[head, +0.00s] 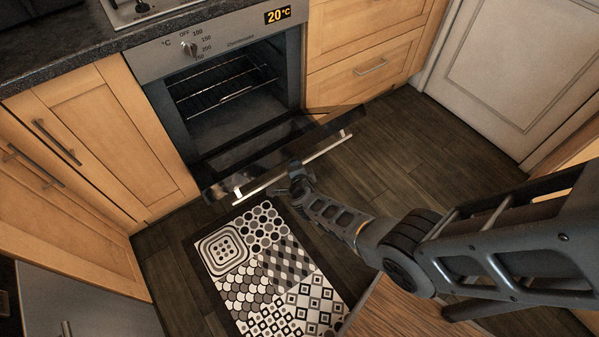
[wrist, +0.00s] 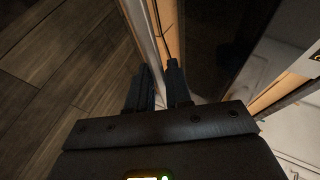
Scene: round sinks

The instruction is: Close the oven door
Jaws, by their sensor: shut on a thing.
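The oven (head: 228,85) is built in below the counter, and its inside with wire racks is in view. Its dark glass door (head: 262,150) hangs open, tilted down and outward from the bottom of the oven. A silver bar handle (head: 323,151) runs along the door's outer edge. My gripper (head: 296,178) is at the middle of this handle. In the wrist view, my gripper's two dark fingers (wrist: 160,76) stand on either side of the pale handle bar (wrist: 141,28) and are shut on it. The exact contact is dark and partly hidden.
A patterned mat (head: 262,268) lies on the wooden floor in front of the oven. Wooden cabinets (head: 112,128) stand to the left and drawers (head: 362,68) to the right. A white door (head: 510,65) is at the far right. Bare floor (head: 400,150) lies right of the oven door.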

